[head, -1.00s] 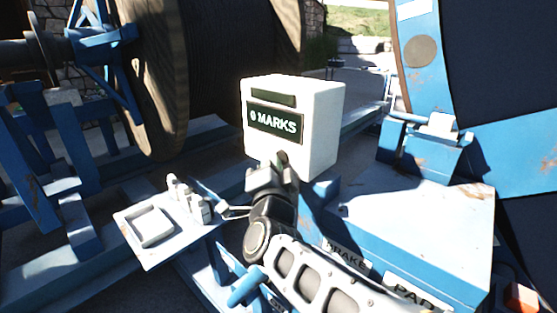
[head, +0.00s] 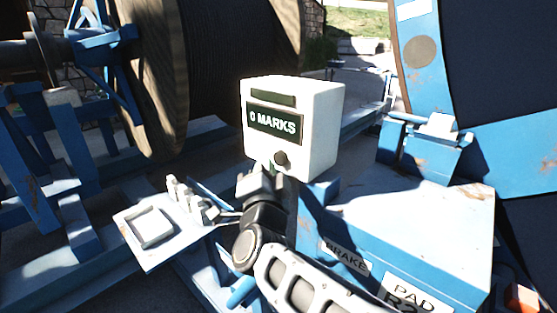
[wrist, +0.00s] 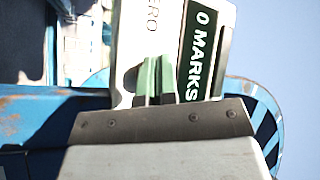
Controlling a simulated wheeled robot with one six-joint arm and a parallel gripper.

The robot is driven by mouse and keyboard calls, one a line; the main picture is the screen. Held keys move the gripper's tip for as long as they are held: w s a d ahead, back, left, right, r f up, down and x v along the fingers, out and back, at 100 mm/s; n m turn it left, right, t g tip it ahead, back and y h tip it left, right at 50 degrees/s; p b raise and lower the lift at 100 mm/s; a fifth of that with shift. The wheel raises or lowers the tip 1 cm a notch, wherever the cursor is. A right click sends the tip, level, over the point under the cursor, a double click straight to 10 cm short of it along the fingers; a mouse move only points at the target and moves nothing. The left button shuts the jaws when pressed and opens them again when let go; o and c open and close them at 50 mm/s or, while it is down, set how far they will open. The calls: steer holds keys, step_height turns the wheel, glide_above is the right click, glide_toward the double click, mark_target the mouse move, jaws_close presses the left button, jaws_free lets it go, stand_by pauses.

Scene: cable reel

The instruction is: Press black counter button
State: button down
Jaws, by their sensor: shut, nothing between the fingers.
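The white counter box (head: 322,125) stands in the middle of the head view, with a dark display (head: 275,121) reading "0 MARKS". The black counter button (head: 281,158) is on the lower front of the box, below the display. My gripper (head: 262,170) is shut and empty, just below and left of the button and in front of the box's lower edge. In the wrist view the greenish fingertips of my gripper (wrist: 155,78) are together before the counter box (wrist: 150,30), between the letters "ERO" and the display (wrist: 205,50).
A blue cabinet (head: 430,225) with brake and pad labels stands right of my arm. A small tray (head: 150,228) with pale objects (head: 190,200) is to the left. A large cable reel (head: 225,65) stands behind, and blue reel framework (head: 510,150) is at the right.

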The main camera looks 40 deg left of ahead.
steer(key=shift+s, duration=2.5)
steer(key=shift+d, duration=0.1)
